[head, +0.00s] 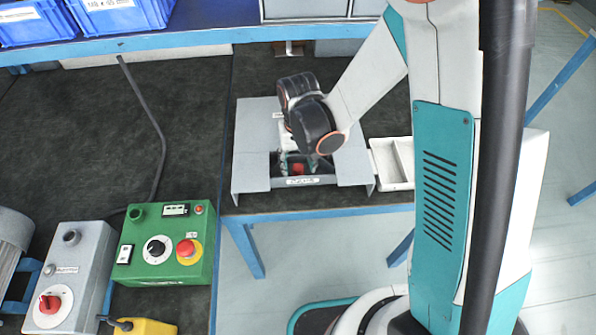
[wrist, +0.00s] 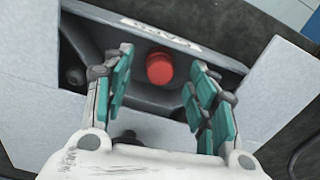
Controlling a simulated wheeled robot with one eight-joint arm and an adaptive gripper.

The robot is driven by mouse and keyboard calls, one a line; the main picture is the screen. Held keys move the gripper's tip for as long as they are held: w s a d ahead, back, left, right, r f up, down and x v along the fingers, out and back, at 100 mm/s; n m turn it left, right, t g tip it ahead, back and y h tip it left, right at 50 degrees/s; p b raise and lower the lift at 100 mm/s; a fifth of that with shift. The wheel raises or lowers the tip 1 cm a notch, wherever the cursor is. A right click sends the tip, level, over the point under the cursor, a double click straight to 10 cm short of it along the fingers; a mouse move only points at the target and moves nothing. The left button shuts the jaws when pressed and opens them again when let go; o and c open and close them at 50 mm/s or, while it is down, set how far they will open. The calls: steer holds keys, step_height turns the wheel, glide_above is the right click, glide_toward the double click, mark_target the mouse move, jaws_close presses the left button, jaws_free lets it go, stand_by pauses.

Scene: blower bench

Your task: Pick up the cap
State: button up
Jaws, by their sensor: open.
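The cap looks to be the small round red piece (wrist: 160,68) in the recess of a grey stand (wrist: 75,125), just behind its labelled front edge. In the head view the red cap (head: 298,169) shows low between my fingers. My gripper (wrist: 158,80) is open above the recess, with one teal-padded finger on each side of the cap. I see gaps between the pads and the cap. In the head view my gripper (head: 291,163) is partly hidden by my own wrist.
A dark round piece (wrist: 75,75) sits left of the cap in the recess. A white divided tray (head: 392,163) stands right of the stand (head: 252,150). A green control box (head: 165,243) and a grey switch box (head: 72,270) are at the left. Blue bins (head: 118,15) stand at the back.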

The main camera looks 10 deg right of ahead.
steer(key=shift+f, duration=0.45)
steer(key=c, duration=0.8)
steer(key=shift+r, duration=0.1)
steer(key=shift+c, duration=0.2)
